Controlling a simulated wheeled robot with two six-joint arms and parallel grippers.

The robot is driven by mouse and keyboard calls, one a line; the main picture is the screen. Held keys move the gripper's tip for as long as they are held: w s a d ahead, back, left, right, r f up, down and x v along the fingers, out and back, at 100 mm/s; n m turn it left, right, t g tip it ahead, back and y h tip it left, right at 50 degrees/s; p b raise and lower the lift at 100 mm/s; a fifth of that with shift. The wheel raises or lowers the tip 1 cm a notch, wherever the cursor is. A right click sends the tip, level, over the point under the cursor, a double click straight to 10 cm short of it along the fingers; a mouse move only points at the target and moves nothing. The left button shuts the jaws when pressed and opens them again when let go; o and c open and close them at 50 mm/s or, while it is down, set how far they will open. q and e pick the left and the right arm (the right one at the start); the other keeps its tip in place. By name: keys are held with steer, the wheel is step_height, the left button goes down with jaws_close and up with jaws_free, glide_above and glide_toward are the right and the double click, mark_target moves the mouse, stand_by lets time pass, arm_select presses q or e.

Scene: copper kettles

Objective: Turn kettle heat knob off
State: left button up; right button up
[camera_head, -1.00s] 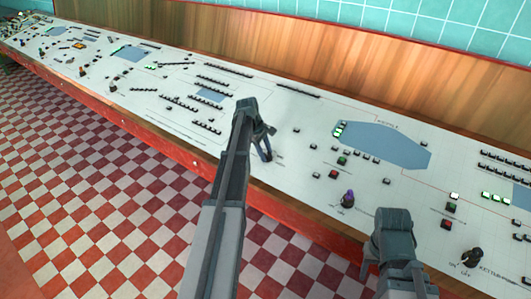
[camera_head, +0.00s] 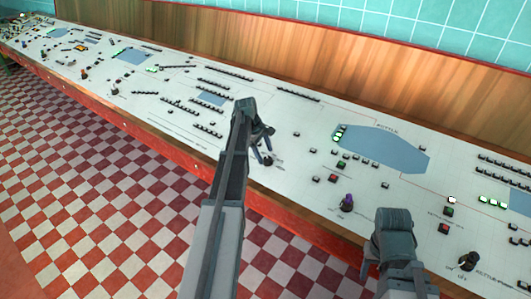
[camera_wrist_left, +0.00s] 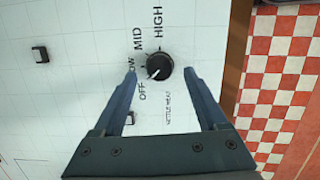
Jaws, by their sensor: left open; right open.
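The kettle heat knob (camera_wrist_left: 159,66) is round and black, on the white panel in the left wrist view. OFF, LOW, MID and HIGH are printed around it. Its white pointer mark faces lower left, toward the OFF side. My left gripper (camera_wrist_left: 160,74) is open, with one finger on each side of the knob and visible gaps between. In the head view my left gripper (camera_head: 263,150) is over the panel, with the dark knob (camera_head: 267,160) beside its fingers. My right gripper (camera_head: 372,264) is open near the panel's front edge, partly hidden by its own wrist.
A purple-topped knob (camera_head: 347,202) and another dark knob (camera_head: 468,261) stand farther right on the panel. Small buttons (camera_head: 343,164) and a blue-grey screen (camera_head: 385,150) lie between. A small black button (camera_wrist_left: 40,54) is left of the knob. A wooden wall rises behind.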

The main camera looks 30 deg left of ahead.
arm_select(q)
steer(key=p+v, duration=1)
steer(key=v, duration=0.1)
steer(key=shift+r, duration=0.25)
steer(key=shift+s+a, duration=0.1)
steer(key=s+d+m+g+y, duration=0.1)
steer(key=s+d+m, duration=0.4)
steer(key=d, duration=0.6)
steer(key=s+d+f+m, duration=0.1)
steer(key=s+d+m, duration=0.35)
steer(key=d, duration=0.65)
steer(key=s+d+m+g+y, duration=0.1)
steer(key=s+d+m, duration=0.4)
steer(key=d, duration=0.6)
steer(key=s+d+m+y, duration=0.1)
steer(key=s+d+m, duration=0.6)
steer(key=s, duration=0.3)
steer(key=shift+s+d+y, duration=0.25)
steer(key=shift+d+y, duration=0.05)
